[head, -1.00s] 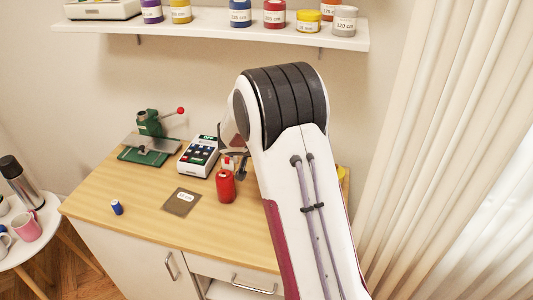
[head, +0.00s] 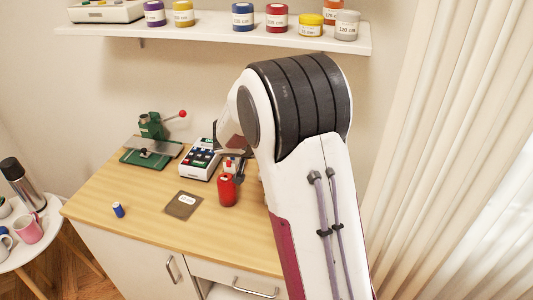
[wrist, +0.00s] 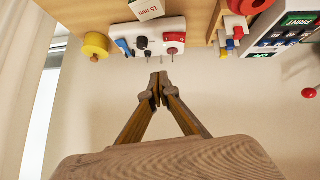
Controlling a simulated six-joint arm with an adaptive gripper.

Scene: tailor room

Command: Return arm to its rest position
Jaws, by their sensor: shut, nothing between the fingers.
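My arm rises from the lower right in the head view, its elbow high in front of the wall. My gripper (head: 240,168) is mostly hidden behind the arm, near the back of the wooden table (head: 150,195). In the wrist view my gripper (wrist: 158,88) has its fingertips together with nothing between them. The fingers stand apart from the objects on the table and show against the plain wall.
A shelf (head: 220,38) with several spools hangs above. Curtains (head: 450,150) are at right.

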